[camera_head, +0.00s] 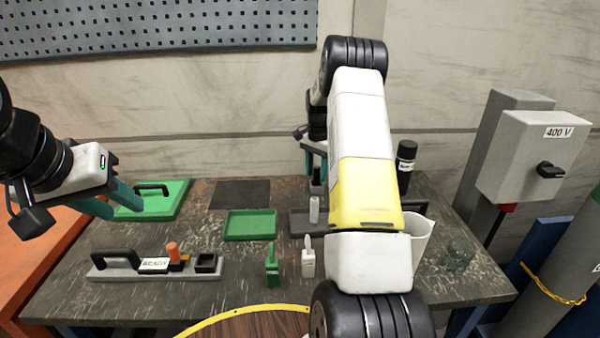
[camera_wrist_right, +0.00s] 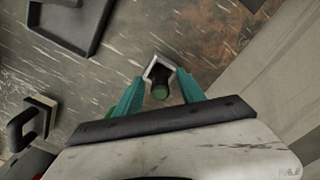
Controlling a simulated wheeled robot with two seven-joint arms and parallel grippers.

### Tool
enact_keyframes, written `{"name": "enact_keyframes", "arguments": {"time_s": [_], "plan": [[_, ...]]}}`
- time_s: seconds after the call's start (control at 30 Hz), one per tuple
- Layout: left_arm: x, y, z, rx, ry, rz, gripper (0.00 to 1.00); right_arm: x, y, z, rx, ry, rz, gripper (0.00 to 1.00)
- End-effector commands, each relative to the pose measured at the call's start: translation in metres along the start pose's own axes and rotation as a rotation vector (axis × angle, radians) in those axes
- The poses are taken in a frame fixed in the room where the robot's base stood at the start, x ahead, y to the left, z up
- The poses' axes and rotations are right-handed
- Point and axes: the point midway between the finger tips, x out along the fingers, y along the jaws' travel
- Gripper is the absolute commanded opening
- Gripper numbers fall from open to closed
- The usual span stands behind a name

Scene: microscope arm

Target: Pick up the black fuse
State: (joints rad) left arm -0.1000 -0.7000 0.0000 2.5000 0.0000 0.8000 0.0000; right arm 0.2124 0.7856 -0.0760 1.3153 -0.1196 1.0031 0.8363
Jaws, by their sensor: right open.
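A small upright piece with a pale square body and a dark, green-tinted round top (camera_wrist_right: 160,88) stands between the fingers of my right gripper (camera_wrist_right: 160,97) in the right wrist view. It may be the black fuse, but I cannot tell for sure. In the head view its pale body (camera_head: 314,210) shows below the right gripper (camera_head: 315,165), which my arm partly hides. The right fingers are open, one on each side of the piece; contact is unclear. My left gripper (camera_head: 112,202) is open and empty over the left of the table, near a green plate (camera_head: 165,210).
A green tray (camera_head: 250,236) lies mid-table. A grey base labelled READY (camera_head: 120,272) is front left. A black cylinder (camera_head: 405,165) and white cup (camera_head: 418,238) stand right of my arm. A switch box (camera_head: 530,165) is at right.

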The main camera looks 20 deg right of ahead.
Motion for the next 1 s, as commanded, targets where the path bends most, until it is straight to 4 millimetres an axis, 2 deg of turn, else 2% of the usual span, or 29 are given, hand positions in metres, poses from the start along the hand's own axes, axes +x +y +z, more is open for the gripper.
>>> {"name": "enact_keyframes", "arguments": {"time_s": [0.07, 0.2, 0.3, 0.67, 0.77, 1.0], "plan": [[0.0, 0.0, 0.0, 0.0, 0.0, 0.0, 0.36, 0.0, 0.0, 0.0, 0.0, 0.0, 0.0, 0.45], [0.0, 0.0, 0.0, 0.0, 0.0, 0.0, 0.36, -0.001, 0.0, 0.0, 0.0, 0.0, 0.0, 0.17], [0.0, 0.0, 0.0, 0.0, 0.0, 0.0, 0.36, -0.001, 0.0, 0.0, 0.0, 0.0, 0.0, 0.0], [0.0, 0.0, 0.0, 0.0, 0.0, 0.0, 0.36, -0.005, 0.0, 0.0, 0.0, 0.001, -0.001, 0.0], [0.0, 0.0, 0.0, 0.0, 0.0, 0.0, 0.36, -0.017, -0.001, -0.001, 0.001, 0.003, -0.003, 0.0], [0.0, 0.0, 0.0, 0.0, 0.0, 0.0, 0.36, -0.066, -0.001, -0.001, 0.0, 0.004, -0.003, 0.0]]}}
